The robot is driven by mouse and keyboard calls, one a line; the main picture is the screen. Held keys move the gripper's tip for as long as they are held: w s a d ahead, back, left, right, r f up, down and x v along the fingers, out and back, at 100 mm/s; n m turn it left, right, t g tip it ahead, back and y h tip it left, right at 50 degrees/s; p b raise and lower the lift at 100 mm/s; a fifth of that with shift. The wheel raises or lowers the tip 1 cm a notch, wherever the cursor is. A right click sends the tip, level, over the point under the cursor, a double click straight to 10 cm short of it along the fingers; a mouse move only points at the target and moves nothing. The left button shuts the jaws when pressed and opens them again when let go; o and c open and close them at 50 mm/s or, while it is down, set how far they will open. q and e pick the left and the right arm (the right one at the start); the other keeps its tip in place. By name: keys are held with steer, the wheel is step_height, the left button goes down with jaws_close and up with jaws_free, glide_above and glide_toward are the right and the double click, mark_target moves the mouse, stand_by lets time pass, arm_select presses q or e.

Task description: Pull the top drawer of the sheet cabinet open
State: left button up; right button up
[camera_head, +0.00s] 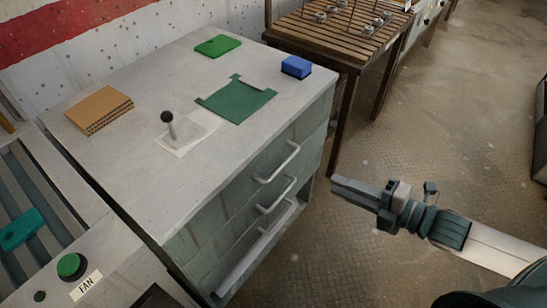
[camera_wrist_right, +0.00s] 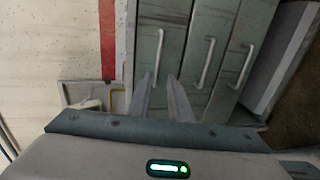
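The grey-green sheet cabinet (camera_head: 190,215) has a pale top and three bar handles on its front. The top drawer's handle (camera_head: 277,163) is the uppermost, and that drawer looks shut. In the right wrist view the cabinet appears turned sideways, with the top drawer's handle (camera_wrist_right: 160,55) leftmost. My right gripper (camera_head: 335,186) is to the right of the cabinet front, apart from the handles. Its two fingers (camera_wrist_right: 161,80) are spread with nothing held, and the handle shows beyond the gap between them. My left gripper is not in view.
A slatted table (camera_head: 340,50) stands behind. Floor (camera_head: 350,255) before the drawers is clear.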

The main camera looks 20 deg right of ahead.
mark_target(285, 162)
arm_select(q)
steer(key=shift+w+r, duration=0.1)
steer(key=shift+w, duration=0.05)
arm_select(e)
steer(key=shift+s+a+r, duration=0.1)
steer(key=shift+s, duration=0.05)
steer(key=shift+w+a, duration=0.15)
steer(key=shift+w, duration=0.1)
